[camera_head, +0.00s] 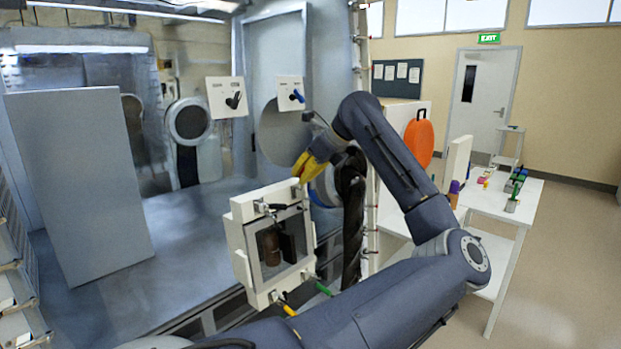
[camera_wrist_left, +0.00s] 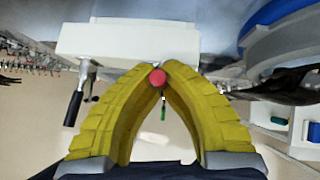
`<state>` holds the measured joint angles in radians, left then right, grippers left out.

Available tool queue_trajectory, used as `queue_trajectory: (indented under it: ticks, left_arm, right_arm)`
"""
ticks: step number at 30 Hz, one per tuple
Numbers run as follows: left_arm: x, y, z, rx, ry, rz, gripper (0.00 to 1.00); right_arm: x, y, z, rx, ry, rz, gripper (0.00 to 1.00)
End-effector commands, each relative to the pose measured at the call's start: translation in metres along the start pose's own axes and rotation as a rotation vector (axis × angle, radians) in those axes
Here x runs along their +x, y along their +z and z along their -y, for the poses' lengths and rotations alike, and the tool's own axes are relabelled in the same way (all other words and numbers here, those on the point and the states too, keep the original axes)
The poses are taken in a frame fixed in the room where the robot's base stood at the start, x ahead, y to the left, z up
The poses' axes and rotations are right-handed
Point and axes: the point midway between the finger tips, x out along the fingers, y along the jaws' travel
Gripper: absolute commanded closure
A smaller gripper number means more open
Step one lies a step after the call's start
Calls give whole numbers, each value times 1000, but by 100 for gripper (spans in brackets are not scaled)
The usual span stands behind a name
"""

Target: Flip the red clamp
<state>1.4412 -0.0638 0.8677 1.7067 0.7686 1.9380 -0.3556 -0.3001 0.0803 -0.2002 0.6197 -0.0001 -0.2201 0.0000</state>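My left gripper (camera_head: 304,172) has yellow fingers and is at the upper right corner of a white box with a window (camera_head: 240,240). In the left wrist view, the fingers (camera_wrist_left: 158,78) arch together, and their tips close around the round red end of the red clamp (camera_wrist_left: 157,77), seen almost end-on. The rest of the red clamp is hidden, and no red shows on it in the head view. A black-handled clamp (camera_head: 271,207) is on the box's top edge. Yellow (camera_head: 288,310) and green (camera_head: 325,290) handles are at its lower edge. My right gripper is not in view.
Behind the box are a grey floor and a tall grey panel (camera_head: 80,180). Panels with a black (camera_head: 234,100) and a blue handle (camera_head: 297,96) hang at the back. A white table (camera_head: 515,205) with small coloured objects stands right.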

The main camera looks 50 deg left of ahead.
Motion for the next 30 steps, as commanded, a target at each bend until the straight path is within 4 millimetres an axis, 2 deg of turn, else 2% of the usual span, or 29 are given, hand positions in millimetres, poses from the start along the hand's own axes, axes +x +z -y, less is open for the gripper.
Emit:
queue_trajectory:
  ticks: [1, 11, 27, 30]
  left_arm:
    - [-1, 5, -1, 0, 4, -23, 100]
    - [4, 8, 0, 15, 22, -131, 100]
    - [5, 10, 0, 18, 25, -147, 100]
    - [5, 10, 0, 17, 26, -148, 88]
  right_arm:
    - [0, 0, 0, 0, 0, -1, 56]
    - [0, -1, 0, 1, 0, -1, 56]
    - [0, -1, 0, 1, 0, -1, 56]
    - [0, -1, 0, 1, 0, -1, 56]
